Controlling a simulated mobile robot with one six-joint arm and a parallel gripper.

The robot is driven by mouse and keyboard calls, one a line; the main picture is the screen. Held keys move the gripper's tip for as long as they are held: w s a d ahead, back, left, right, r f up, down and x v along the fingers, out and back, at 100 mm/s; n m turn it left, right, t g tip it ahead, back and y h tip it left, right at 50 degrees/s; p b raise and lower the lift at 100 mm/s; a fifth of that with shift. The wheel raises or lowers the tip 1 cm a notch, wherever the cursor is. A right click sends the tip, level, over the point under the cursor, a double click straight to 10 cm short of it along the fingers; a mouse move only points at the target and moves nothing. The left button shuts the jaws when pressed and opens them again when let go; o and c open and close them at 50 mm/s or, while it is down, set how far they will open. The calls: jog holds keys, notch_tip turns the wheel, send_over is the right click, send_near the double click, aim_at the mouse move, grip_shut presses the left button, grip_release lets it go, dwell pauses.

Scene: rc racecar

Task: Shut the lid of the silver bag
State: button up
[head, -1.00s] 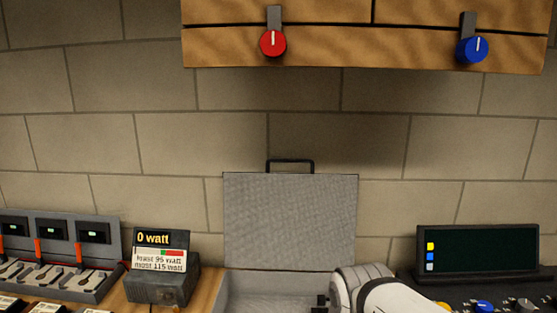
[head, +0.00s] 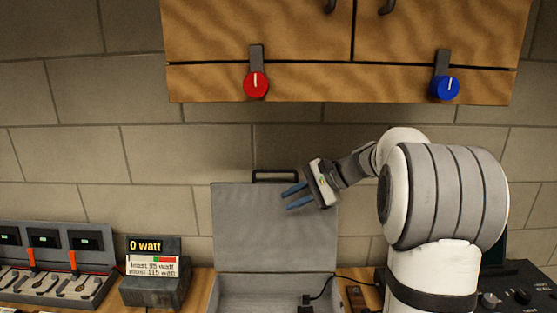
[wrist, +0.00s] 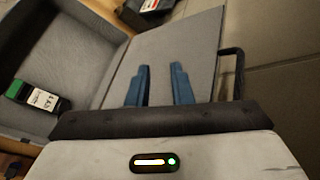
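The silver bag (head: 228,292) is a grey case on the counter, with its lid (head: 245,225) standing open and upright toward the wall. A dark handle (head: 275,173) is on the lid's top edge. My gripper (head: 291,195) is in front of the upper right part of the lid, its two blue fingers apart and empty, pointing left. In the wrist view the fingers (wrist: 160,85) are spread over the lid's inner face (wrist: 190,50), with the handle (wrist: 236,70) to their right. I cannot tell whether they touch the lid.
A green-and-black labelled item (wrist: 38,97) lies inside the bag. A watt meter (head: 155,275) and a charger rack (head: 55,265) stand to the left. A dark console (head: 515,290) is at the right. A wooden cabinet with a red knob (head: 256,85) and a blue knob (head: 445,88) hangs above.

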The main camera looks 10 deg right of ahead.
aim_at(284, 171)
jog(key=w+d+r+y, duration=0.1)
jog(key=w+d, duration=0.1)
jog(key=w+d+r+m+t+p, duration=0.1)
jog(key=w+d+r, duration=0.1)
jog(key=w, duration=0.1)
jog(key=w+d+r+m+t+y, duration=0.1)
jog(key=w+d, duration=0.1)
jog(key=shift+w+d+r+y+p, duration=0.1)
jog(key=shift+w+r+y+p, duration=0.05)
jog(key=shift+r+y+p, duration=0.2)
jog(key=shift+t, duration=0.3)
jog(key=p+x, duration=0.2)
jog(key=x, duration=0.5)
jog(key=shift+w+a+f, duration=0.1)
jog(key=shift+a, duration=0.2)
jog(key=shift+c, duration=0.3)
grip_shut()
